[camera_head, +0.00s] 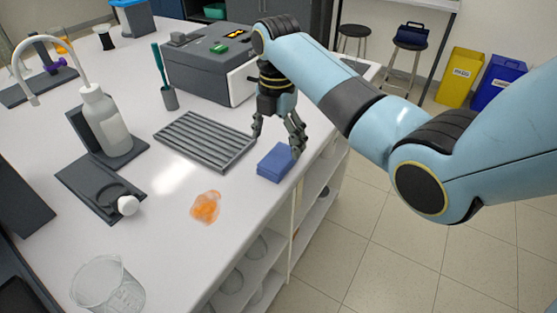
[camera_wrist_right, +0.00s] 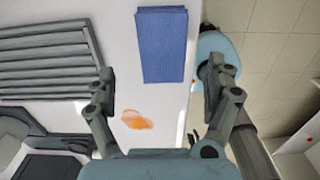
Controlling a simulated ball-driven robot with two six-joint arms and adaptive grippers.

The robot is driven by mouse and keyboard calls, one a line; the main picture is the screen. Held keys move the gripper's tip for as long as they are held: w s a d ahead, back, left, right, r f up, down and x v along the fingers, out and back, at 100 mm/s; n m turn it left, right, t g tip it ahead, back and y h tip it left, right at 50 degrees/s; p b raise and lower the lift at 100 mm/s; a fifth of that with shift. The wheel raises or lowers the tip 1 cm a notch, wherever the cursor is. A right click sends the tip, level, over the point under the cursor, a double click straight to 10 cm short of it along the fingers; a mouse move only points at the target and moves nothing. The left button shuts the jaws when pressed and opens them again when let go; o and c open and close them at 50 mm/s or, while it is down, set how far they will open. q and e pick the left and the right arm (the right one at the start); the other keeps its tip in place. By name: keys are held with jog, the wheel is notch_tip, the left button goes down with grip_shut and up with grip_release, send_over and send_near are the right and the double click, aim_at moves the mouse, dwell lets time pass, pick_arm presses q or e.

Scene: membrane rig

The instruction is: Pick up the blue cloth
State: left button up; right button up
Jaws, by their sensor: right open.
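The blue cloth (camera_head: 275,163) lies folded flat on the white bench near its right edge. It also shows in the right wrist view (camera_wrist_right: 161,45), at the top between my finger lines. My right gripper (camera_head: 277,146) is open above the bench, with its fingers pointing down close to the cloth. One fingertip is near the cloth's upper right side; I cannot tell whether it touches. In the right wrist view, the gripper (camera_wrist_right: 158,85) has nothing between its spread fingers. My left gripper is not in view.
A grey slatted rack (camera_head: 205,141) lies left of the cloth. An orange spill (camera_head: 205,207) is on the bench in front. A grey machine (camera_head: 208,62) stands behind. A wash bottle (camera_head: 104,122) and a clear beaker (camera_head: 107,287) stand to the left. The bench edge is close on the right.

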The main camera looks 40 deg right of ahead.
aim_at(278, 158)
jog(key=f, duration=0.5)
jog(key=shift+s+a+f+p, duration=0.1)
jog(key=shift+s+f+p, duration=0.15)
jog(key=shift+f+p, duration=0.15)
jog(key=c, duration=1.2)
jog(key=shift+r, duration=0.1)
jog(key=shift+r, duration=0.6)
notch_tip(278, 158, up, 3)
jog(key=shift+w, duration=0.1)
jog(key=shift+s+d+r+b, duration=0.15)
jog(key=shift+s+d+r, duration=1)
jog(key=shift+s, duration=0.4)
jog(key=shift+s+d+r+b, duration=0.1)
jog(key=shift+s+d+r, duration=1.1)
jog(key=shift+s, duration=0.4)
jog(key=shift+s+d+r+b, duration=0.15)
jog(key=shift+s+d+r, duration=0.85)
jog(key=shift+s+d, duration=0.45)
jog(key=shift+s+a, duration=0.1)
jog(key=shift+a, duration=0.1)
